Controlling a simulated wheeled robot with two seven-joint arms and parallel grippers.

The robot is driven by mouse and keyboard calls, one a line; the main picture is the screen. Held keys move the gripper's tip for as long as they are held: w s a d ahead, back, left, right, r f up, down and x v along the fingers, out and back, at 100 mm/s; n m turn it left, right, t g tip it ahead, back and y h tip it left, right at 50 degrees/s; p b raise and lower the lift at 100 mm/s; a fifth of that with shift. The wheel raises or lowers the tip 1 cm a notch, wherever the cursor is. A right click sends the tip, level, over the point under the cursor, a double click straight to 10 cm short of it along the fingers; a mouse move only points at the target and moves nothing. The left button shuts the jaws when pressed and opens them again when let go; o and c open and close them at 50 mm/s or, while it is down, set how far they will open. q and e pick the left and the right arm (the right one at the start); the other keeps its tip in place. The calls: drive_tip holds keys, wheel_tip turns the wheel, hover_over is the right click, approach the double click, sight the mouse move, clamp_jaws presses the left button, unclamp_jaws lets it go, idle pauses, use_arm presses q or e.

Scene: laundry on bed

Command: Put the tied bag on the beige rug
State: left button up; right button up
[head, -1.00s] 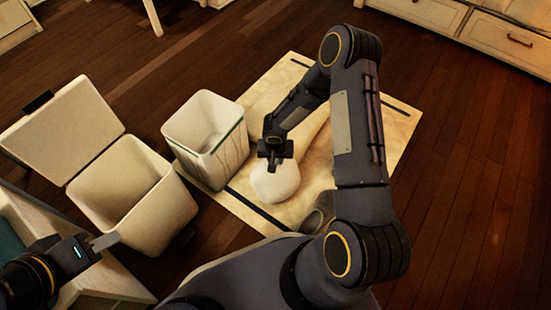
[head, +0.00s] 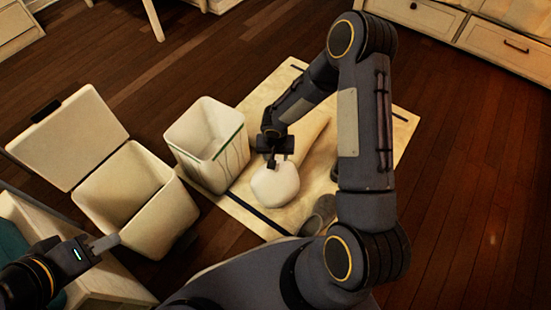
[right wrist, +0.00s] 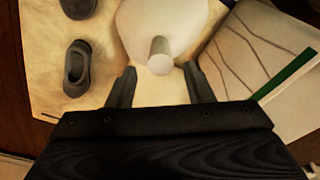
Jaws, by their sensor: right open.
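The white tied bag (head: 275,187) rests on the beige rug (head: 392,140), beside the tall white bin. In the right wrist view the bag (right wrist: 170,22) shows its short tied neck (right wrist: 160,58) pointing toward my fingers. My right gripper (head: 274,162) is open just above the bag. Its two fingers (right wrist: 160,85) stand apart on either side below the neck, with nothing held between them. My left gripper (head: 106,242) is at the lower left, away from the bag, and its jaw opening is not clear.
The tall white bin (head: 190,150) stands on the rug's left part. A lidded hamper (head: 165,220) is open farther left. Grey shoes (head: 322,214) lie on the rug near my right arm and show in the right wrist view (right wrist: 78,68). Dark wooden floor (head: 470,190) is clear at right.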

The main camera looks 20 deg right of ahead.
drive_tip(key=s+d+r, duration=0.2)
drive_tip(key=s+r, duration=0.1)
drive_tip(key=r, duration=0.5)
drive_tip(key=s+d+r+t, duration=0.1)
drive_tip(key=s+r, duration=0.1)
drive_tip(key=r, duration=0.5)
drive_tip(key=s+d+r, duration=0.2)
drive_tip(key=s+r, duration=0.1)
drive_tip(key=r, duration=0.5)
drive_tip(key=s+a+r+n+t+y, duration=0.1)
drive_tip(key=s+a+r+y, duration=0.1)
drive_tip(key=s, duration=0.5)
drive_tip(key=s+a+r+n+t+y, duration=0.2)
drive_tip(key=s+a+r, duration=0.2)
drive_tip(key=s+r, duration=0.3)
drive_tip(key=shift+s+a+r+n+p, duration=0.2)
drive_tip(key=shift+n+p, duration=0.1)
drive_tip(key=shift+p, duration=0.15)
drive_tip(key=shift+d, duration=0.1)
wheel_tip(320, 180, up, 32)
drive_tip(key=p, duration=3.1)
drive_tip(key=shift+f+p, duration=0.25)
drive_tip(key=shift+p, duration=0.05)
